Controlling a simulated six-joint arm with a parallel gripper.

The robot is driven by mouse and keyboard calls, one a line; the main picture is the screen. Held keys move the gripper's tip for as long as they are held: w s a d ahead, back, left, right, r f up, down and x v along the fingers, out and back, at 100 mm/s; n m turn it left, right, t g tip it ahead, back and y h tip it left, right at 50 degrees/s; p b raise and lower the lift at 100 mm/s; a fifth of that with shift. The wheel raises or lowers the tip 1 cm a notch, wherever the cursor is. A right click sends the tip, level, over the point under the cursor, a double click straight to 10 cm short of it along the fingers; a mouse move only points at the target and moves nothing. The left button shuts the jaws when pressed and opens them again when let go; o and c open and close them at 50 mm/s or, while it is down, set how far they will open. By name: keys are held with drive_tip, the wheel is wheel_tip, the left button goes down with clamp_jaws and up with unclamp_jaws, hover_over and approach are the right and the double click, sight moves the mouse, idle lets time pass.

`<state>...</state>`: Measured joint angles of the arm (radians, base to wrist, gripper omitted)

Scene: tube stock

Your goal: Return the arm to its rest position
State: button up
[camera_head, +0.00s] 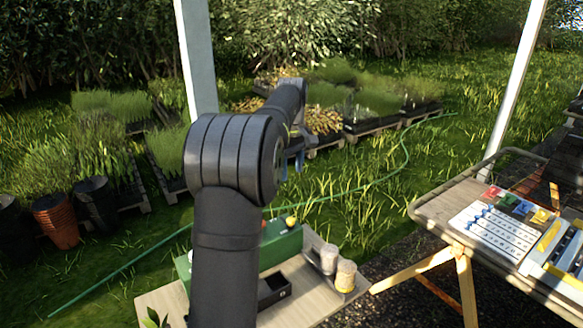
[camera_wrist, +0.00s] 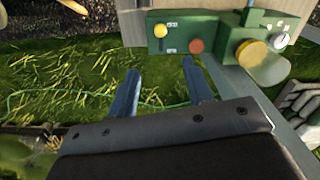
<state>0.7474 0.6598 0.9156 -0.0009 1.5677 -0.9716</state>
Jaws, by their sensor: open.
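My arm rises through the middle of the head view, dark grey, with its far part pointing away over the grass. My gripper (camera_head: 291,162) shows only in part there, as bluish fingers beyond the elbow. In the wrist view my gripper (camera_wrist: 162,88) shows two blue-grey fingers spread apart with nothing between them. Grass and a green hose lie beyond the fingertips. The arm hides part of the bench behind it.
A green machine box (camera_head: 281,243) with knobs stands on a wooden bench (camera_head: 318,304), beside two small tubs (camera_head: 345,276). At right, a folding table (camera_head: 440,212) holds a white tray (camera_head: 495,231). Plant pallets stand behind, and a green hose (camera_head: 110,274) crosses the grass.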

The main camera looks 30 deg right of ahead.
sight(291, 220)
idle(0.3)
wheel_tip(291, 220, down, 18)
drive_tip(key=shift+r, duration=0.25)
drive_tip(key=shift+w, duration=0.15)
drive_tip(key=shift+r, duration=0.15)
